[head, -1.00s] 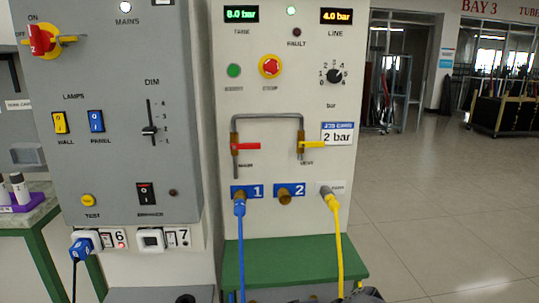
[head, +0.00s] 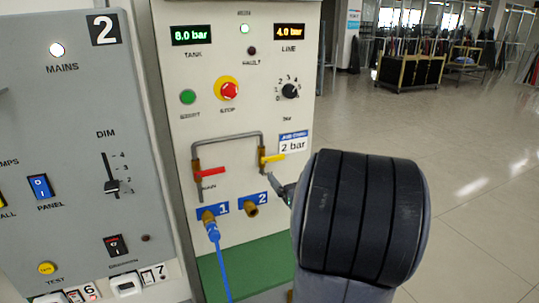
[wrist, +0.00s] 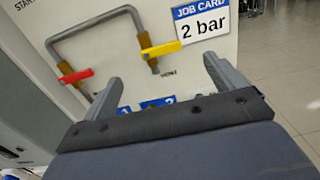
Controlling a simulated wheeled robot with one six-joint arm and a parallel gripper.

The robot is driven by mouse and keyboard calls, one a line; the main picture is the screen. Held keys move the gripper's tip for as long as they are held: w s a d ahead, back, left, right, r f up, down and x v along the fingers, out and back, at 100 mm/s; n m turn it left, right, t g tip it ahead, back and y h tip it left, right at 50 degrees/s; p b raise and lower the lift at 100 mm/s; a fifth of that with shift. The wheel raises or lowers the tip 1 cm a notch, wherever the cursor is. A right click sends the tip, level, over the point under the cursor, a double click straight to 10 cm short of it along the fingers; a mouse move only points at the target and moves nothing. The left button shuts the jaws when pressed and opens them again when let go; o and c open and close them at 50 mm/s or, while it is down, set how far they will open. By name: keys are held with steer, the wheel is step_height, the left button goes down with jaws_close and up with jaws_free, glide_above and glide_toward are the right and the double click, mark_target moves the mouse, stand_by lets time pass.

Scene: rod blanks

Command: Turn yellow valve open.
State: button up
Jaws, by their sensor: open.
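The yellow valve lever (head: 273,158) sits on the brass body at the right leg of the grey pipe on the cream panel, and points right, across the pipe. It also shows in the wrist view (wrist: 160,49). My gripper (wrist: 160,78) is open and empty, its two fingers apart below the yellow lever and not touching it. In the head view my dark arm link hides most of the gripper (head: 280,190); a fingertip shows just below the valve. The red valve lever (head: 210,171) is on the left leg and also points right.
A job card (head: 293,142) reading 2 bar is right of the yellow lever. Ports 1 (head: 208,216) and 2 (head: 251,209) are below, with a blue hose (head: 220,258) on port 1. Open floor lies right.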

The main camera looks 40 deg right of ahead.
mark_target(274, 157)
steer(key=p+x, duration=0.1)
steer(key=x, duration=0.8)
steer(key=shift+w+f+p, duration=0.1)
steer(key=shift+w+p, duration=0.3)
steer(key=shift+c, duration=0.4)
steer(key=c, duration=0.9)
